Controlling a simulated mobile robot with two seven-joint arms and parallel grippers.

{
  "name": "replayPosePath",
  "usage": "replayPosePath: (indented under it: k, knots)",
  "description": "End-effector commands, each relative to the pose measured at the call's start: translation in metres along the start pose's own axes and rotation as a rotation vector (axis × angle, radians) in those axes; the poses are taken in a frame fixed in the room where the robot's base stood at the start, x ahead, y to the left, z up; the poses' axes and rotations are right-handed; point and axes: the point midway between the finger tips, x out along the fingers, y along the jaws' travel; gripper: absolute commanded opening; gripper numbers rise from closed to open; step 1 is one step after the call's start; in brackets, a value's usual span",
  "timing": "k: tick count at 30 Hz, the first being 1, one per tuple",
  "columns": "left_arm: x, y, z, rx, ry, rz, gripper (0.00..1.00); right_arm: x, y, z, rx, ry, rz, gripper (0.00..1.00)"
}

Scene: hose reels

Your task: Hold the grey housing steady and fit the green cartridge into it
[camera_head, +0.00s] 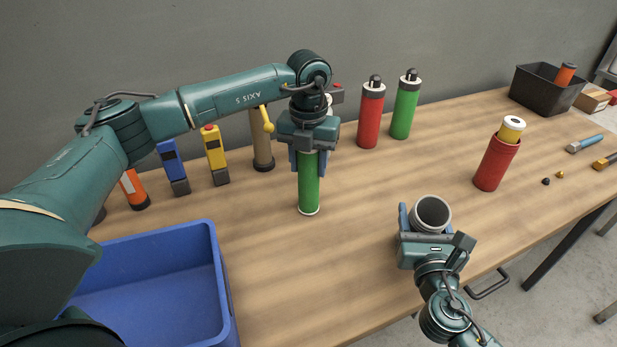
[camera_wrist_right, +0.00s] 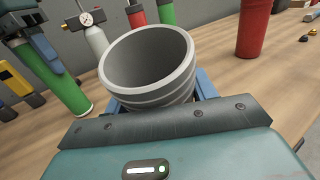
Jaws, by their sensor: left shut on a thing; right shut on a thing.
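The green cartridge (camera_head: 309,185) is an upright green cylinder with a pale bottom rim. My left gripper (camera_head: 308,160) is shut around its upper part; whether its base touches the table is hard to tell. The grey housing (camera_head: 431,214) is an open-topped hollow cup, and its inside looks empty in the right wrist view (camera_wrist_right: 150,68). My right gripper (camera_head: 427,224) is shut on it near the table's front edge. The cartridge is apart from the housing, to its left and farther back; it also shows at the left of the right wrist view (camera_wrist_right: 62,82).
A red bottle (camera_head: 369,118) and another green bottle (camera_head: 405,108) stand behind. A red tube (camera_head: 496,164) with a yellow insert stands right of the housing. A blue bin (camera_head: 217,270) is at front left. The table (camera_head: 350,235) between cartridge and housing is clear.

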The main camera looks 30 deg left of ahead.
Motion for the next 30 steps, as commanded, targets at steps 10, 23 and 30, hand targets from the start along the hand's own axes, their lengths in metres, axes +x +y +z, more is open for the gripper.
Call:
replayPosePath:
  k: [10, 23, 30]
  knots:
    - [-0.018, 0.0, 0.001, 0.0, -0.005, -0.001, 0.14, -0.003, 0.001, -0.013, 0.001, 0.025, 0.002, 0.28]
    - [-0.093, 0.0, 0.0, 0.0, -0.003, -0.001, 0.14, -0.003, 0.001, -0.013, 0.001, 0.025, 0.002, 0.28]
    - [-0.103, -0.006, -0.001, 0.015, -0.004, 0.003, 0.14, -0.003, 0.001, -0.013, 0.001, 0.025, 0.002, 0.28]
